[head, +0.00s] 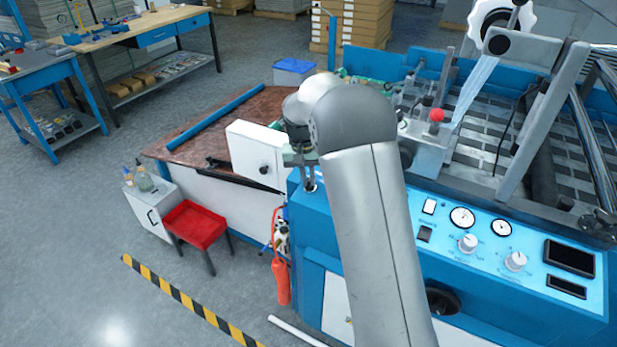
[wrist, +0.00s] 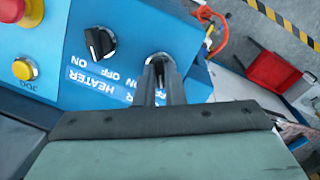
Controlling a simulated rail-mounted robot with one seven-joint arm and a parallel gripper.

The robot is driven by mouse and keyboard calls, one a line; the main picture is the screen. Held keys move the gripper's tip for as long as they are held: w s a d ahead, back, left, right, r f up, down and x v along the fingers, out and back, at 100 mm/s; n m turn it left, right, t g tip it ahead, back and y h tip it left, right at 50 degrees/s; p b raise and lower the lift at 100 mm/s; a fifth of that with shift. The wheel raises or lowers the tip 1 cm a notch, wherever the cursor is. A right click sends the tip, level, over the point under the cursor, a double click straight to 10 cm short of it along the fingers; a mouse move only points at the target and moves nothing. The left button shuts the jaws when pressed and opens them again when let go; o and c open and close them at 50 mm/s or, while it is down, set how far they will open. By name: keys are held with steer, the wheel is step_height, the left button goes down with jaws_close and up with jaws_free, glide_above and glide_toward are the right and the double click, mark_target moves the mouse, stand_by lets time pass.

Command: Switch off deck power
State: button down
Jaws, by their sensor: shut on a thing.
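My gripper (head: 308,180) reaches down to the left end of the blue control panel (head: 360,212). In the wrist view my gripper (wrist: 164,75) is shut on a rotary switch with a pale round base (wrist: 147,76). The fingers hide most of this switch and its label, so its setting cannot be read. Beside it is a black knob (wrist: 100,42) labelled HEATER, with ON and OFF marks, which my gripper does not touch.
A yellow button (wrist: 23,69) and a red button (wrist: 12,9) sit farther along the panel. Gauges (head: 462,217) and white knobs (head: 468,242) are to the right. A red fire extinguisher (head: 282,281) hangs below the panel's left end. A red stool (head: 196,222) stands left.

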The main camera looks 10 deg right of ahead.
steer(key=shift+s+f, duration=0.2)
steer(key=shift+f, duration=0.1)
steer(key=c, duration=1.5)
jaws_free()
steer(key=shift+w+d, duration=0.15)
steer(key=shift+r, duration=0.15)
steer(key=r, duration=0.5)
steer(key=a+r, duration=0.1)
steer(key=r, duration=0.5)
steer(key=a+r+b, duration=0.1)
steer(key=r, duration=0.5)
steer(key=shift+w+r, duration=0.1)
steer(key=shift+w, duration=0.1)
